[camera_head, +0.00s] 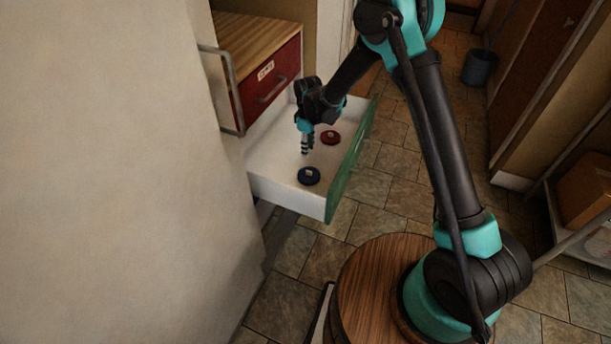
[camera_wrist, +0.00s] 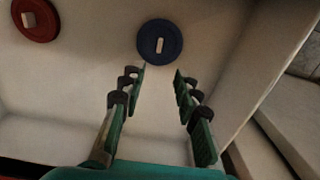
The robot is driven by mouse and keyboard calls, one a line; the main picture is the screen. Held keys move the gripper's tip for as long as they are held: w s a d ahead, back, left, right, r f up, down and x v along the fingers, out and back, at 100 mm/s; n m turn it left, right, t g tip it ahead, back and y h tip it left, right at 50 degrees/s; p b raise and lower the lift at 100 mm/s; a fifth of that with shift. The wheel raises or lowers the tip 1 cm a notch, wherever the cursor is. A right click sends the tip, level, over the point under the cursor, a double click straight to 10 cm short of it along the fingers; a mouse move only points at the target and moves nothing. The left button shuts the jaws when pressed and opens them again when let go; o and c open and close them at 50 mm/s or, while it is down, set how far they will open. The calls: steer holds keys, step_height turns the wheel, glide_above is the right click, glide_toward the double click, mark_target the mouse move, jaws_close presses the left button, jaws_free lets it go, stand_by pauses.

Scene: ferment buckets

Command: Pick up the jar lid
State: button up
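Two round lids lie flat in an open white drawer (camera_head: 272,180); I cannot tell which one the task means. One is a dark blue lid (camera_head: 309,176) with a small pale piece on top, near the front. The other is a red lid (camera_head: 330,138) further back. My gripper (camera_head: 305,150) is over the drawer, pointing down, between the two lids. In the wrist view my gripper's fingers (camera_wrist: 159,72) are apart with nothing between them. The blue lid (camera_wrist: 160,43) shows just past the fingertips, and the red lid (camera_wrist: 36,18) is at the upper left.
The drawer has a green front (camera_head: 348,165) and raised white walls around the lids. A closed red drawer (camera_head: 270,82) sits above it under a wooden top. A pale wall (camera_head: 110,170) stands at left. Tiled floor (camera_head: 365,190) is open to the right.

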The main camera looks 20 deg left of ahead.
glide_toward(309, 169)
steer(key=s+f, duration=0.1)
steer(key=f, duration=0.1)
steer(key=s+f, duration=0.1)
steer(key=f, duration=0.1)
steer(key=s+d+f, duration=0.1)
steer(key=f, duration=0.1)
steer(key=shift+f, duration=0.2)
steer(key=shift+c, duration=0.5)
jaws_close()
